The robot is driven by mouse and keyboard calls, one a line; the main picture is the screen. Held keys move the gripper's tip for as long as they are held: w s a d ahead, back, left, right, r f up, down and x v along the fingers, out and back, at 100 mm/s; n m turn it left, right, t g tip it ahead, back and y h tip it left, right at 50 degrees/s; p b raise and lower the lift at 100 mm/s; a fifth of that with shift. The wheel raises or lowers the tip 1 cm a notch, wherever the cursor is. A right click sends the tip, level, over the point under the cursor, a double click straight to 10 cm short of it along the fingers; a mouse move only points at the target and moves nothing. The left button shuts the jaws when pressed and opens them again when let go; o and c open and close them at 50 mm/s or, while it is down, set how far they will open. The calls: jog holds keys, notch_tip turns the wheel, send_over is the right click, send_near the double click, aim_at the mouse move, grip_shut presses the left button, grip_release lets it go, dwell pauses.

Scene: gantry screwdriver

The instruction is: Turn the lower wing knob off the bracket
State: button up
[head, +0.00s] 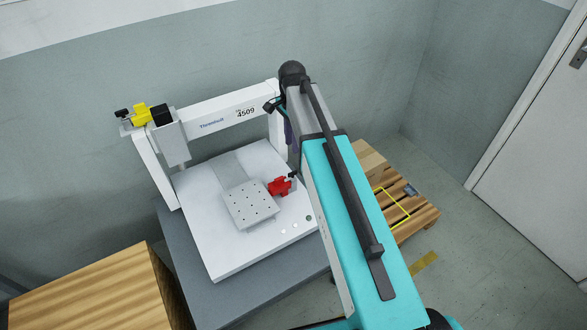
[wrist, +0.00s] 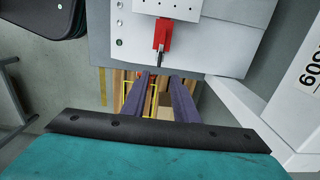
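The red bracket (head: 280,187) sits at the right edge of the white machine's perforated plate. The lower wing knob (head: 292,176) is a small dark piece at its right end, close to my arm. In the wrist view the red bracket (wrist: 162,36) is at top centre, with the dark knob (wrist: 160,57) on its near end. My gripper (wrist: 160,76) points toward the knob. Its two purple-grey fingers are apart with nothing seen between them, and their tips appear short of the knob. In the head view my arm mostly hides the gripper.
A yellow bracket (head: 141,115) with a dark knob (head: 122,114) is high on the gantry's left end. The gantry's white beam (head: 215,108) and posts frame the work area. A wooden pallet (head: 416,218) with a yellow outline stands right. A wooden box (head: 90,290) stands front left.

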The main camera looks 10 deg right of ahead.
aim_at(293, 172)
jog(key=shift+f, duration=0.2)
jog(key=shift+f+p, duration=0.45)
jog(key=shift+f, duration=6.3)
grip_shut()
